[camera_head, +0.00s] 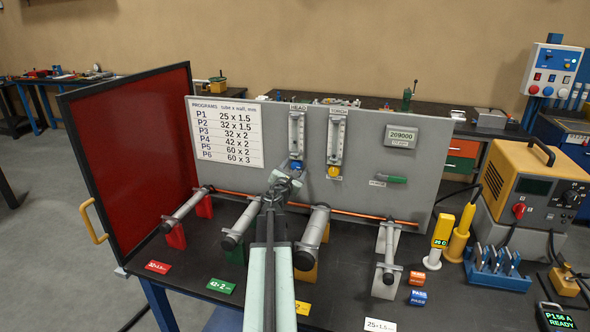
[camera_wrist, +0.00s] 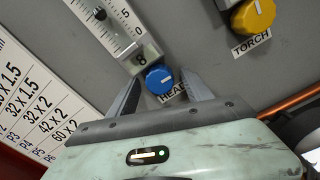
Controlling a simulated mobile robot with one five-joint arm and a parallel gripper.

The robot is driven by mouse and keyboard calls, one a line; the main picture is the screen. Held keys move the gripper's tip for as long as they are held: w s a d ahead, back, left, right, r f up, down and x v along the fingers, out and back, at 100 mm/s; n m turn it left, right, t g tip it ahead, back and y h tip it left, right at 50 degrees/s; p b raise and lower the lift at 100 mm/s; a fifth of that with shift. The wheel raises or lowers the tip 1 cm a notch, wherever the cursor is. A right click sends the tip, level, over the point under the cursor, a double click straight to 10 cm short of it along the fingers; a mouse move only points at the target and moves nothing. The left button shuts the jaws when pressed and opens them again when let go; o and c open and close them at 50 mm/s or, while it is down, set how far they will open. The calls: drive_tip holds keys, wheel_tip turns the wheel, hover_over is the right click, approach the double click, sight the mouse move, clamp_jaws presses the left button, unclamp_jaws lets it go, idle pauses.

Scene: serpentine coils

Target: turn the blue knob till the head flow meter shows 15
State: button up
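The blue knob (camera_wrist: 159,79) sits below the head flow meter (camera_wrist: 108,22) on the grey panel; it also shows in the head view (camera_head: 296,165). My gripper (camera_wrist: 161,88) is open, with one finger on each side of the knob's lower part. I cannot tell whether the fingers touch it. In the head view my gripper (camera_head: 289,180) is just below the knob. The meter's scale shows 0 and 5 marks in the wrist view, and a figure like 8 shows just above the knob. The meter's upper part is cut off there; in the head view (camera_head: 297,130) its reading is too small.
The yellow torch knob (camera_wrist: 253,17) and its meter (camera_head: 336,138) are close to the right. A programs chart (camera_head: 227,133) is to the left. A red door (camera_head: 135,165) stands at the left.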

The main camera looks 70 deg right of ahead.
drive_tip(key=shift+a, duration=0.1)
drive_tip(key=a, duration=0.7)
drive_tip(key=shift+s+a, duration=0.25)
drive_tip(key=shift+a, duration=0.05)
drive_tip(key=shift+n+g, duration=0.3)
drive_tip(key=d, duration=0.7)
drive_tip(key=shift+w+f, duration=0.1)
drive_tip(key=shift+w, duration=0.2)
clamp_jaws()
drive_tip(key=shift+m, duration=0.8)
